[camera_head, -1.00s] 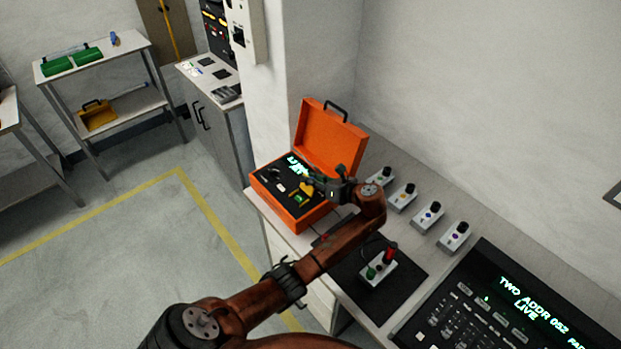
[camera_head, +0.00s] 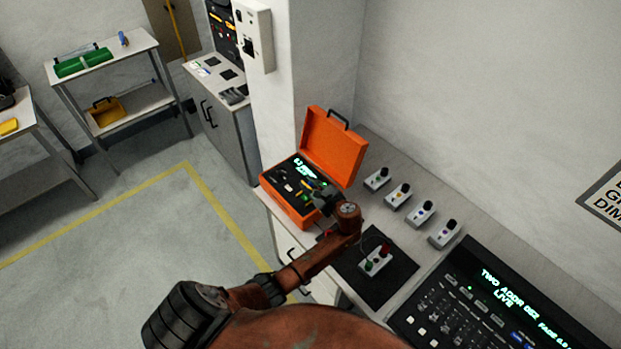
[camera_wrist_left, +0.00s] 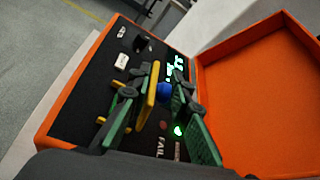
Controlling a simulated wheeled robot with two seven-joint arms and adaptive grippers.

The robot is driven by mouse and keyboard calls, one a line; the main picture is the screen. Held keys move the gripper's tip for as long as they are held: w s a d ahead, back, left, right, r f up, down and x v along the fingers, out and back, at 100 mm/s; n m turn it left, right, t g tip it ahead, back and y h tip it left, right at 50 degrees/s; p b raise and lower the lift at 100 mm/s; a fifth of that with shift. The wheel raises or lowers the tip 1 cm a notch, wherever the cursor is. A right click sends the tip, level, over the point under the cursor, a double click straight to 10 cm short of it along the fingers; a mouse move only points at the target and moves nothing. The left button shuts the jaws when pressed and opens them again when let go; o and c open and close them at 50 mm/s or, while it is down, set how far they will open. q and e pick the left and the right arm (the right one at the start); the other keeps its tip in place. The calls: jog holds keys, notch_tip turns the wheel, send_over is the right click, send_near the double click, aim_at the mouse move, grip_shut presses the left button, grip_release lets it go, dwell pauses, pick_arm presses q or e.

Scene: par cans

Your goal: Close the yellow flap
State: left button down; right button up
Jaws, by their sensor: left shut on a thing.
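The yellow flap (camera_wrist_left: 151,88) stands up from the black panel in the open orange case (camera_head: 290,211). In the left wrist view it shows as a narrow upright strip, nearly edge-on. My left gripper (camera_head: 318,192) is low over the panel in the case. In the wrist view its green-padded fingers (camera_wrist_left: 163,130) are on both sides of the flap, the left one close against it. The gripper is shut on the flap, though the exact contact is partly hidden. A blue knob (camera_wrist_left: 164,89) is just right of the flap. My right gripper is not in view.
The case's orange lid (camera_head: 334,145) stands open behind the gripper. The panel has a lit green light (camera_wrist_left: 179,130) beside the word FAIL. Several small switch boxes (camera_head: 398,196) stand to the right, and a control box (camera_head: 375,262) sits on a black mat nearer me.

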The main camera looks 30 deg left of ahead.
aim_at(300, 203)
pick_arm(q)
jog(key=shift+s+n+t, duration=0.45)
jog(key=shift+n+t, duration=0.05)
jog(key=shift+n, duration=0.1)
jog(key=shift+s+a+f+n+t, duration=0.1)
jog(key=shift+s+f+n+t, duration=0.1)
jog(key=shift+n+t, duration=0.15)
jog(key=shift+s+a+f+n+t+b, duration=0.15)
jog(key=shift+s+f+n+t+b, duration=0.1)
jog(key=shift+s+n+b, duration=0.3)
jog(key=f+n+t+b, duration=0.1)
jog(key=n+b, duration=0.1)
jog(key=b, duration=0.1)
jog(key=s+n+t+b, duration=0.1)
jog(key=b, duration=0.2)
jog(key=s+f+n+b, duration=0.1)
jog(key=n+b, duration=0.1)
jog(key=b, duration=0.1)
jog(key=shift+a+f+n+t+y, duration=0.3)
jog(key=shift+f+t, duration=0.05)
jog(key=shift+t, duration=0.05)
jog(key=shift+s+n+b, duration=0.1)
jog(key=shift+n+b, duration=0.3)
jog(key=shift+b, duration=0.55)
jog(key=shift+r, duration=0.1)
